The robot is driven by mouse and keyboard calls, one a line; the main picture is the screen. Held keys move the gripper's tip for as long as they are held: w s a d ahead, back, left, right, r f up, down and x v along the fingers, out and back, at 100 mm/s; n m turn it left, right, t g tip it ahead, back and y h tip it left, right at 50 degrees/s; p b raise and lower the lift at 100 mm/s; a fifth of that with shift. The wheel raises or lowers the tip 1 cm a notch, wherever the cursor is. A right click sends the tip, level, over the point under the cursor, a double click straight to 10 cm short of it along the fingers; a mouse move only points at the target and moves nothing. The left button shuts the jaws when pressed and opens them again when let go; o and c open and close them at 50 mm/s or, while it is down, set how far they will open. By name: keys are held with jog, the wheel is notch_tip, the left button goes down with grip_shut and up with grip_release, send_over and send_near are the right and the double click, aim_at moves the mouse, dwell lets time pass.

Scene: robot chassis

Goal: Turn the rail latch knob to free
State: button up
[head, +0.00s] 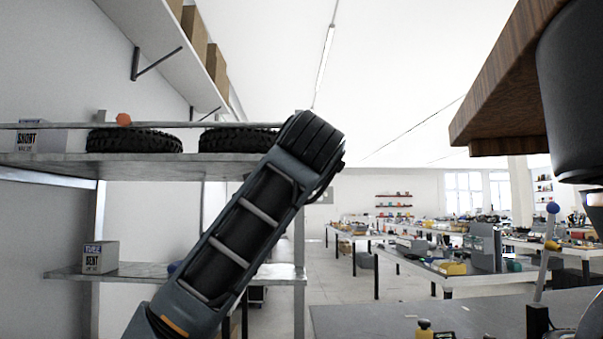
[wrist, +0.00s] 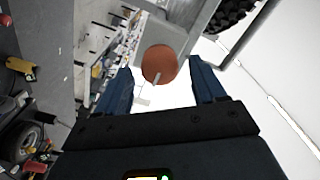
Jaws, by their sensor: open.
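My gripper (wrist: 163,72) is open, with a gap on both sides of the knob and no visible contact. In the head view an orange knob (head: 124,119) sits on the thin rail (head: 60,125) along the shelf front. My gripper does not show in the head view; only my arm does.
Another box (head: 99,257) sits on the lower shelf. Workbenches (head: 450,275) stand across the room at right.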

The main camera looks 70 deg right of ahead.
jog(key=v, duration=0.5)
dwell(0.5)
